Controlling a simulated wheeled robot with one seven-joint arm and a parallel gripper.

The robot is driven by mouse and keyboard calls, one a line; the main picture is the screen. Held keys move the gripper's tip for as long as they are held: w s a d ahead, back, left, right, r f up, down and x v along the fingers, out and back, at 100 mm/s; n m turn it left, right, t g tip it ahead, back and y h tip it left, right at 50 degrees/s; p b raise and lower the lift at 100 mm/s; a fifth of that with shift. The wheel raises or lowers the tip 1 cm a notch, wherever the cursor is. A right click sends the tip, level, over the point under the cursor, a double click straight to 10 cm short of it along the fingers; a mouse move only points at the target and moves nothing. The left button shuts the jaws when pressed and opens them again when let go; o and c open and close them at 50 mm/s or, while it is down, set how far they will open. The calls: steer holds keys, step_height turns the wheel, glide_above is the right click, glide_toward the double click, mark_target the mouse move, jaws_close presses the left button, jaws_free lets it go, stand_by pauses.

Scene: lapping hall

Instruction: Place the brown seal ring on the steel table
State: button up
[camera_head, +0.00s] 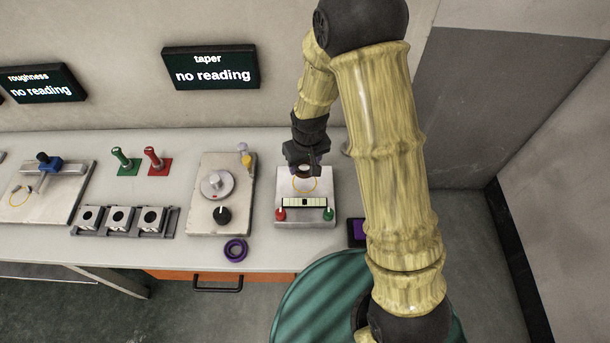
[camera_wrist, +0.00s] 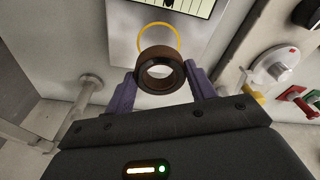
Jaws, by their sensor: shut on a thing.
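The brown seal ring (camera_wrist: 160,54) is held between the two purple fingers of my gripper (camera_wrist: 159,84) in the wrist view. The ring's hole faces the wrist camera. In the head view my gripper (camera_head: 303,162) hangs over a pale metal block, with the ring (camera_head: 305,171) small and partly hidden at its tip. The block's flat top (camera_head: 286,188) looks like the steel table and carries a yellow circle (camera_head: 305,191). The circle also shows just beyond the ring in the wrist view (camera_wrist: 158,24). The ring appears above the block; the exact gap cannot be told.
A level strip (camera_head: 304,202) with red and green knobs sits at the block's front. To the left are a dial plate (camera_head: 200,223), a purple ring (camera_head: 235,250), green and red handled gauges (camera_head: 124,161), and a row of square holders (camera_head: 120,219). The taper screen (camera_head: 211,68) hangs behind.

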mark_target(304, 181)
steer(key=shift+f, duration=1.1)
steer(key=shift+f+p, duration=0.4)
steer(key=shift+f, duration=1.7)
steer(key=shift+f, duration=0.15)
steer(key=o, duration=1.1)
